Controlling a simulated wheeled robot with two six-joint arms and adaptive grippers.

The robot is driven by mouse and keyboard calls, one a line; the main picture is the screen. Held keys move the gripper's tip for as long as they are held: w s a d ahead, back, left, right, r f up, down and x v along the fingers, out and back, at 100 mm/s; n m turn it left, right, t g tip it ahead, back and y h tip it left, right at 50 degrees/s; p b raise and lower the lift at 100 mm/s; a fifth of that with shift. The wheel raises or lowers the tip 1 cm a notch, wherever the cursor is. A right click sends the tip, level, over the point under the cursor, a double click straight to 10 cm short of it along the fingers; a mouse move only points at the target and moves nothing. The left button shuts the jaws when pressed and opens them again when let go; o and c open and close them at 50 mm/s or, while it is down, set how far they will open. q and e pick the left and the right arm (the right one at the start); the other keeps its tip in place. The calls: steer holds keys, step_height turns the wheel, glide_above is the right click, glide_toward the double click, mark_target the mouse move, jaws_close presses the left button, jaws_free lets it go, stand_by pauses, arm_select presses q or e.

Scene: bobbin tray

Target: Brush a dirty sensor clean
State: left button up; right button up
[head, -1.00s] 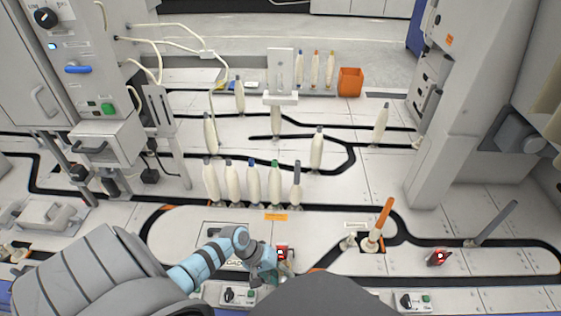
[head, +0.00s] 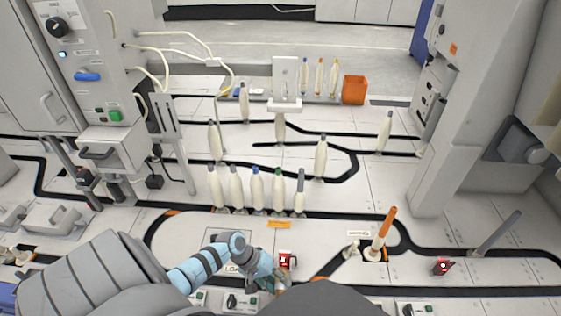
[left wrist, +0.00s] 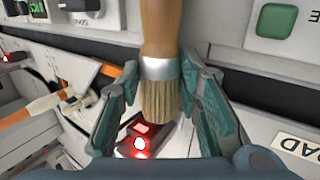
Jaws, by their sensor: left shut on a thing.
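My left gripper (head: 268,278) is low over the front of the tray floor, beside a small sensor (head: 286,261) with a red light. In the left wrist view the gripper's teal fingers (left wrist: 158,100) are shut on a brush (left wrist: 160,28) with a wooden handle, a metal band and tan bristles. The bristles hang between the fingers, and the red-lit sensor (left wrist: 140,142) shows just beyond their tips. I cannot tell whether the bristles touch it. In the head view the brush is mostly hidden. My right gripper is not in view.
A second red-lit sensor (head: 441,267) is at the right, near a tilted grey bobbin (head: 497,233). Several cream bobbins (head: 257,188) stand in a row behind the gripper. Control boxes (head: 240,302) line the front edge.

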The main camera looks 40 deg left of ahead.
arm_select(q)
steer(key=shift+s+a+f, duration=0.1)
steer(key=shift+a, duration=0.1)
steer(key=shift+d, duration=0.2)
steer(key=shift+w+d+r+p, duration=0.3)
steer(key=shift+w+d+p, duration=0.2)
steer(key=shift+w+d, duration=0.15)
steer(key=shift+s+a+r, duration=0.15)
steer(key=shift+s+a, duration=0.5)
steer(key=shift+a, duration=0.15)
steer(key=shift+w+d+f, duration=0.45)
steer(key=shift+w+d, duration=0.25)
steer(key=shift+d, duration=0.1)
steer(key=shift+s+a+r, duration=0.3)
steer(key=shift+s+a, duration=0.45)
steer(key=shift+a, duration=0.05)
steer(key=shift+w+d+r+p, duration=0.2)
steer(key=shift+w+d+p, duration=0.4)
steer(key=shift+d, duration=0.2)
steer(key=shift+s+a+f+b, duration=0.5)
steer(key=shift+a, duration=0.3)
steer(key=shift+w+d+r+p, duration=0.15)
steer(key=shift+w+d+p, duration=0.15)
steer(key=shift+d, duration=0.15)
steer(key=shift+w+d+r+p, duration=0.15)
steer(key=shift+w+d+p, duration=0.1)
steer(key=shift+d, duration=0.2)
